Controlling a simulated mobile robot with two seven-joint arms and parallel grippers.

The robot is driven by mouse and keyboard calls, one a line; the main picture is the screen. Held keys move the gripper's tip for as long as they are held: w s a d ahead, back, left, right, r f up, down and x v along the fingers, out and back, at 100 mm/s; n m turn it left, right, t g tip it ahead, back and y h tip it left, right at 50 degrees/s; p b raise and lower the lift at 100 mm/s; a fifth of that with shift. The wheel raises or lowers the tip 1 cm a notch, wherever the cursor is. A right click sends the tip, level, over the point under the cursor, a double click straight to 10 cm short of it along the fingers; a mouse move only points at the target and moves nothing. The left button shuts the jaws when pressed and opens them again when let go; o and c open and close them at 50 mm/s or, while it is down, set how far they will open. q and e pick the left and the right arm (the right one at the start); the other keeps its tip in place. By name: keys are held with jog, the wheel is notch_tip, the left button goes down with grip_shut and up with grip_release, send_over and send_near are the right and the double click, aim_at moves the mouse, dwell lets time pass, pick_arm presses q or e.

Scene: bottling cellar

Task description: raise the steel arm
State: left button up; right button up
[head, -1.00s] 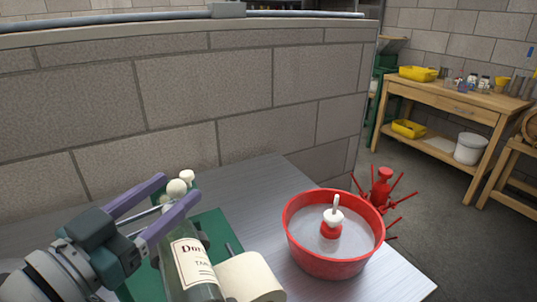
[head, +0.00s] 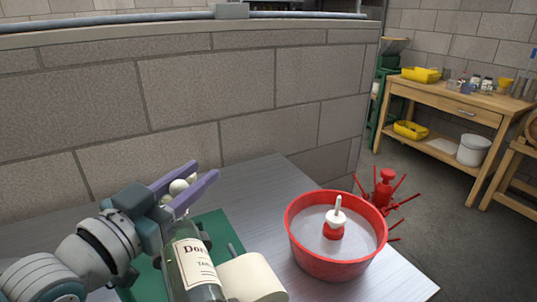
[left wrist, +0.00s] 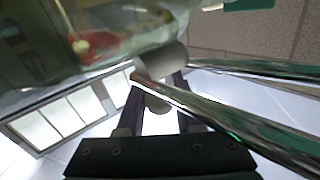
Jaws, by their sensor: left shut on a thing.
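My left gripper (head: 188,183) is shut on a small cream knob (head: 178,187), with one purple finger on each side. The knob also shows between the dark fingers in the left wrist view (left wrist: 157,104). Shiny steel bars (left wrist: 235,125) cross that view close to the fingers. One of them seems to be the steel arm, but its join to the knob is not clear. In the head view the gripper hides most of it. A labelled clear bottle (head: 192,265) stands beside the gripper on a green base (head: 212,225). My right gripper is not in view.
A red bowl (head: 298,245) with a red-and-white plunger (head: 335,222) stands on the grey table. A cream roll (head: 252,278) is beside the bottle. A red spiked rack (head: 386,192) is behind the bowl. A block wall (head: 200,95) rises behind the table.

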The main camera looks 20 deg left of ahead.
pick_arm(q)
grip_shut()
dwell(0.9)
